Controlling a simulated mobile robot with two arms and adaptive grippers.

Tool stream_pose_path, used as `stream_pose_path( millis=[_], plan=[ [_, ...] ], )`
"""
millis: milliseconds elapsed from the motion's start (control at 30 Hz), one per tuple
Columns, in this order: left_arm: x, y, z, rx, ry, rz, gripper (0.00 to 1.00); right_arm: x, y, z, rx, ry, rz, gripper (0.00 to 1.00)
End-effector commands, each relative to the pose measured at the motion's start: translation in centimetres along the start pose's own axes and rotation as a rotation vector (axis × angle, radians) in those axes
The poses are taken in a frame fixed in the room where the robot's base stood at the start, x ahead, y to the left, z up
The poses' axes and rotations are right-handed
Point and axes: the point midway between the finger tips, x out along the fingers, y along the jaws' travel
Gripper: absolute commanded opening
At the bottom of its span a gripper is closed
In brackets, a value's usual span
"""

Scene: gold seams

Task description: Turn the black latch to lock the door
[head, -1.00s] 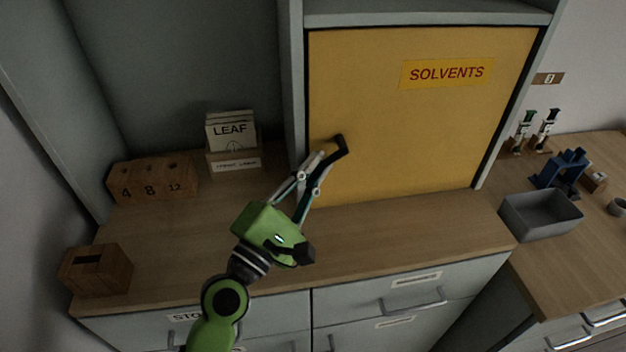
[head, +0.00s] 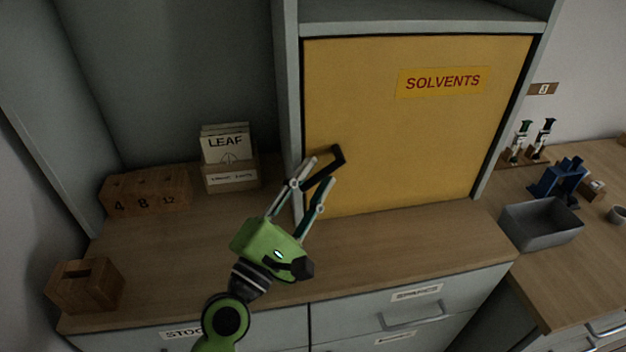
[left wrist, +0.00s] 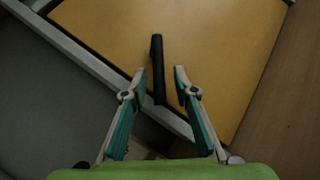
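The black latch (head: 327,172) is on the lower left of the yellow SOLVENTS door (head: 420,130). Its bar slants down and left from its upper corner toward the door's left edge. My left gripper (head: 322,172) is open in front of the door, one finger on each side of the latch bar. In the left wrist view the latch (left wrist: 157,70) stands between the spread fingertips (left wrist: 159,72), nearer the left one. I see a gap on the right finger's side; contact on the left is unclear. The door looks closed. My right gripper is not in view.
A wooden counter (head: 390,240) runs below the door. At left stand a LEAF card box (head: 230,177), a numbered wooden block (head: 145,190) and a slotted wooden box (head: 85,285). A grey bin (head: 540,225) and blue stand (head: 560,180) are at right. The cabinet's frame borders the door.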

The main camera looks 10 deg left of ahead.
Motion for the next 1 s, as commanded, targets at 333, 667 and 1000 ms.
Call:
stream_pose_path(
  millis=[333,667,1000],
  plan=[
    [-2.0,-0.1,0.0,0.002,-0.001,-0.005,0.27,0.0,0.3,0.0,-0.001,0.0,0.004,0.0],
    [-5.8,-0.1,0.0,0.004,-0.003,-0.005,0.27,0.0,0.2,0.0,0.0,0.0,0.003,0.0],
    [-7.5,0.0,0.0,0.001,0.0,-0.001,0.27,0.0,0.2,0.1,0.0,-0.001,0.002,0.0]
  ],
)
